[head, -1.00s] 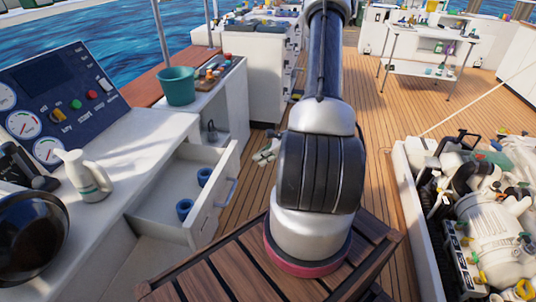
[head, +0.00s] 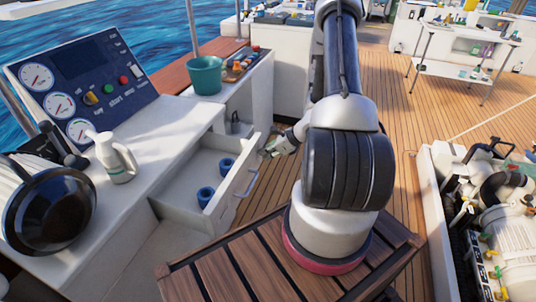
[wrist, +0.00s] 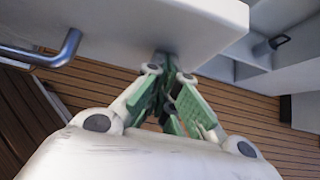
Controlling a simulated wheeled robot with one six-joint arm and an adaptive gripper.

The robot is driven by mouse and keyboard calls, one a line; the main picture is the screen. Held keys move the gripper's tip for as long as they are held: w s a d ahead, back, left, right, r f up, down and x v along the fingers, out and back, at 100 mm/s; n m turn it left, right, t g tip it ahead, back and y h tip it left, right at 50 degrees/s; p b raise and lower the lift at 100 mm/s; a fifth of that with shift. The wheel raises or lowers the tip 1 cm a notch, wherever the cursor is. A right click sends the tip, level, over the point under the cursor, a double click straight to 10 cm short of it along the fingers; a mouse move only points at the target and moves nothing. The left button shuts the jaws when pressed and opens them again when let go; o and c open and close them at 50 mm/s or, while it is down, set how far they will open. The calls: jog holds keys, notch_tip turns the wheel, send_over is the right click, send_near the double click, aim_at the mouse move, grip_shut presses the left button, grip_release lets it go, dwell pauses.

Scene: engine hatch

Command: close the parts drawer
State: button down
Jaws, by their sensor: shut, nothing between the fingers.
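The parts drawer (head: 205,180) is pulled out of the white console, with two blue rings (head: 206,196) inside. Its white front (head: 236,190) has a grey-blue bar handle (head: 248,180). My gripper (head: 268,151) is at the far end of the drawer front, on its outer side. In the wrist view its green fingers (wrist: 166,84) are shut and empty, with the tips close against the white drawer front (wrist: 150,25). I cannot tell whether they touch. The handle (wrist: 50,52) is to the left of the fingers there, apart from them.
A slatted wooden surface (head: 225,270) is in front. An engine (head: 505,225) in a hatch is at the right.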

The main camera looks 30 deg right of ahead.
send_over(221, 156)
jog(key=shift+s+d, duration=0.35)
jog(key=shift+s, duration=0.05)
jog(key=shift+w+a+r, duration=0.1)
jog(key=shift+w+a, duration=0.2)
jog(key=shift+w, duration=0.1)
